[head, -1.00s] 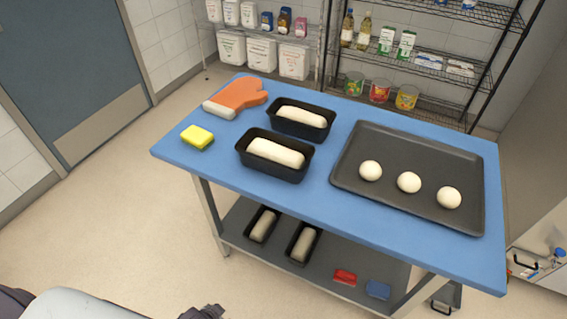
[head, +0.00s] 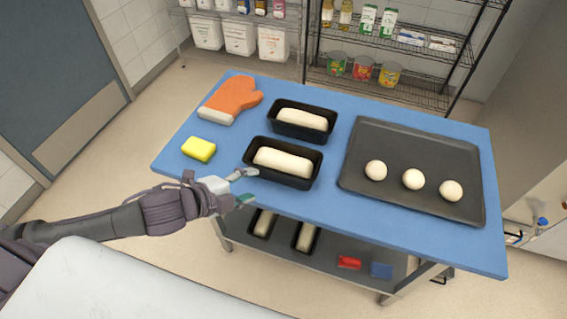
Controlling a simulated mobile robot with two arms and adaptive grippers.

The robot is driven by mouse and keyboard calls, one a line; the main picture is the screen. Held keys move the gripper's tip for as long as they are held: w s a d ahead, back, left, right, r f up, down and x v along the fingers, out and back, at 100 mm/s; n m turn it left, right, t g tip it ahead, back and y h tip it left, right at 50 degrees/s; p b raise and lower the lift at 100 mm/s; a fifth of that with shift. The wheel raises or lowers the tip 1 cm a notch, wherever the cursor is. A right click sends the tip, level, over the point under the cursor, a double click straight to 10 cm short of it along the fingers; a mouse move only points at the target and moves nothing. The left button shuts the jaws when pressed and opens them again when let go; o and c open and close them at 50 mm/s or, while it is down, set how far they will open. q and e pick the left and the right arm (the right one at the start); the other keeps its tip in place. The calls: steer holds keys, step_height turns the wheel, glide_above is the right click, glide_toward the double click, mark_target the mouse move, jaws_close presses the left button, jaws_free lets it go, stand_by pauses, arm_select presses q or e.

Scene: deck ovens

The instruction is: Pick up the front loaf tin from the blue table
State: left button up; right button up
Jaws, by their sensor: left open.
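The front loaf tin (head: 286,181) is a black tin with pale dough in it. It stands on the blue table (head: 330,212) near its front edge, left of the middle. A second black loaf tin (head: 299,133) with dough stands just behind it. My left gripper (head: 247,186) is open at the near left corner of the front tin. One finger is close to that corner and the other is lower, by the table's edge; I cannot tell whether it touches the tin. My right gripper is not in view.
A yellow sponge (head: 199,149) and an orange oven mitt (head: 232,99) lie left of the tins. A dark baking tray (head: 420,150) with three dough balls lies on the right. The lower shelf (head: 330,263) holds two more tins, a red item and a blue item.

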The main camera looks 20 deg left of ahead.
mark_target(282, 173)
arm_select(q)
steer(key=p+x, duration=0.1)
steer(key=x, duration=0.7)
steer(key=shift+w+d, duration=0.1)
steer(key=shift+w, duration=0.05)
steer(key=p+x, duration=0.2)
steer(key=x, duration=0.2)
steer(key=shift+w+f, duration=0.1)
steer(key=shift+f, duration=0.3)
steer(key=shift+w+d+f, duration=0.15)
steer(key=shift+w+f, duration=0.05)
steer(key=shift+f, duration=0.05)
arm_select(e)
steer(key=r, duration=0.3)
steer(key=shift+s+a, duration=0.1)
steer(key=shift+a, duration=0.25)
arm_select(q)
jaws_close()
steer(key=shift+w+r, duration=0.1)
steer(key=shift+r, duration=0.05)
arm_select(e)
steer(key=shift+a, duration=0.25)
